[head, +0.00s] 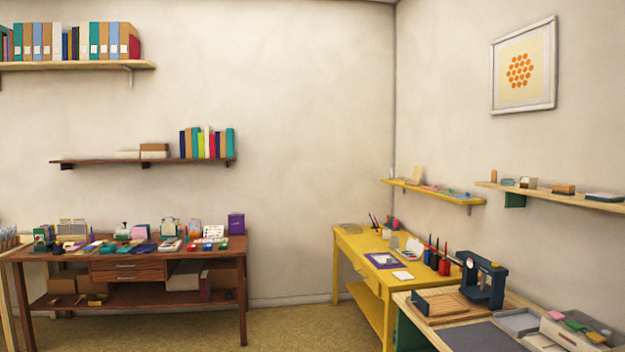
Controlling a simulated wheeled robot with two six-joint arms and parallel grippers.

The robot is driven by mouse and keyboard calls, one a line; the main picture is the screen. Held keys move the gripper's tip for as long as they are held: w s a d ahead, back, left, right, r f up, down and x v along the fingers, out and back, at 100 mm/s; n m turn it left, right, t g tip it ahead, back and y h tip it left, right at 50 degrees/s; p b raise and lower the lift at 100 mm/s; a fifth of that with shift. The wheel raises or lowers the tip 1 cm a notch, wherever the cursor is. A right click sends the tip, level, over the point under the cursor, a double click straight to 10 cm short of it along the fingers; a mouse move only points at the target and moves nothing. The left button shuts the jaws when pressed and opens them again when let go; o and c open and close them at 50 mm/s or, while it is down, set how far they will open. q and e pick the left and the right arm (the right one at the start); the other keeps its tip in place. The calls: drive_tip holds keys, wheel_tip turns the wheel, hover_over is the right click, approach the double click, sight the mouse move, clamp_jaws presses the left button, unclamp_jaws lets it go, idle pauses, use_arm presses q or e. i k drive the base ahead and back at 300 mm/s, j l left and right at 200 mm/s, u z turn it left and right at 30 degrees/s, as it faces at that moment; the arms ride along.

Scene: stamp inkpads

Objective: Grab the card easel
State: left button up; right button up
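I cannot pick out the card easel for certain at this distance. A small upright whitish piece (413,246) stands on the yellow table (347,240), behind a purple-framed sheet (385,260). A pale tan panel (416,174) stands on the yellow wall shelf (445,195) above it. Many small items crowd the dark wooden table (180,262) at left, too small to tell apart. Neither of my grippers is in view.
A bench (402,297) at lower right bears a dark blue press (483,281) and a wooden board (440,302). Red and dark cups (444,267) stand on the yellow table. Open floor (300,328) lies between the dark and yellow tables.

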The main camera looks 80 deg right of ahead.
sight(416, 174)
drive_tip(key=z, duration=3.4)
drive_tip(key=i+u, duration=0.1)
drive_tip(key=u, duration=0.25)
drive_tip(key=j+u, duration=0.1)
drive_tip(key=u, duration=0.3)
drive_tip(key=i+u, duration=0.15)
drive_tip(key=u, duration=0.2)
drive_tip(key=i, duration=3.8)
drive_tip(key=i+z, duration=0.1)
drive_tip(key=i, duration=0.45)
drive_tip(key=i+j+z, duration=0.15)
drive_tip(key=i, duration=0.4)
drive_tip(key=i+j+z, duration=0.1)
drive_tip(key=i, duration=0.5)
drive_tip(key=z, duration=2.05)
drive_tip(key=j, duration=0.1)
